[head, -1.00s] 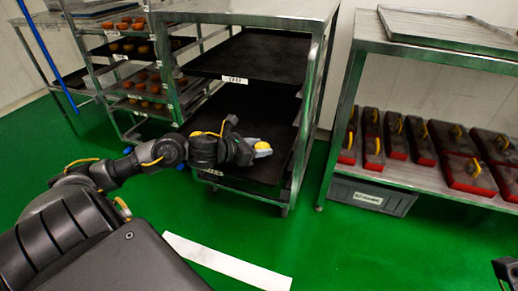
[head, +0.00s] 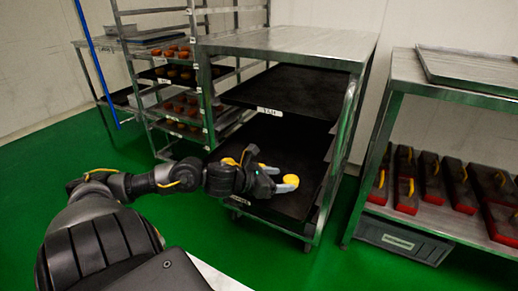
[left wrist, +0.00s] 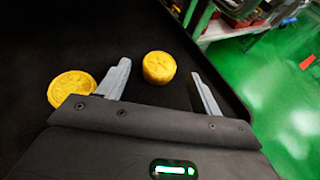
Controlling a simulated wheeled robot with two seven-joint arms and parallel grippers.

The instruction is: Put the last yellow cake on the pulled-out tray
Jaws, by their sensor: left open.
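My left gripper (head: 277,182) is over the dark pulled-out tray (head: 308,158) on the lower level of the metal rack. In the left wrist view its jaws (left wrist: 161,72) are open. A yellow cake (left wrist: 158,67) stands on the black surface between the fingertips, with a gap to each finger. It also shows at the fingertips in the head view (head: 291,179). A second yellow cake (left wrist: 72,88) lies on the same surface, outside the left finger. My wrist hides part of the tray in the head view. My right gripper is not in view.
Another dark tray (head: 290,92) sits above the pulled-out one, under the metal top. A shelf rack with orange-brown cakes (head: 175,105) stands behind left. A metal table (head: 455,82) with red-based boxes (head: 407,182) and a grey crate (head: 404,241) stands right. Green floor lies in front.

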